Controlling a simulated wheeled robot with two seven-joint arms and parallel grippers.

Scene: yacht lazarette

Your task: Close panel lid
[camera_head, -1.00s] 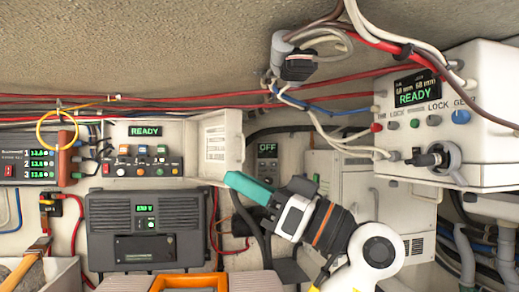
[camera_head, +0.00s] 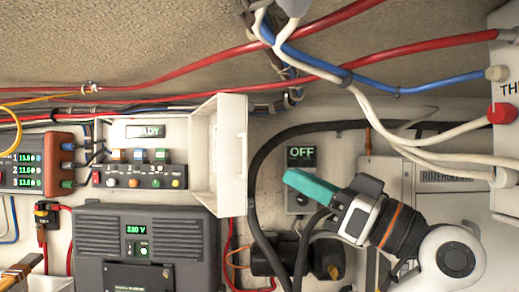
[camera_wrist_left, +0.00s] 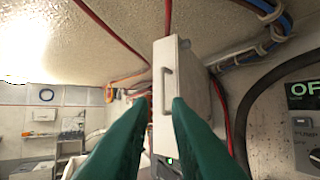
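The white panel lid (camera_head: 231,150) stands open, hinged out at the right side of the small switch panel (camera_head: 140,176) with its coloured buttons. In the left wrist view, the lid (camera_wrist_left: 165,120) stands upright beyond the fingers, with a grey bar handle (camera_wrist_left: 167,90) on its face. My left gripper (camera_head: 290,178) has teal fingers and is right of the lid in the head view, apart from it. In the left wrist view, its fingertips (camera_wrist_left: 160,101) are spread with nothing between them. My right gripper is not in view.
A dark grey unit (camera_head: 145,245) sits below the panel. A black cable (camera_head: 262,165) loops between lid and gripper, near a small box reading OFF (camera_head: 301,155). Red cables (camera_head: 190,72) run above. A red-brown meter unit (camera_head: 60,163) is at left.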

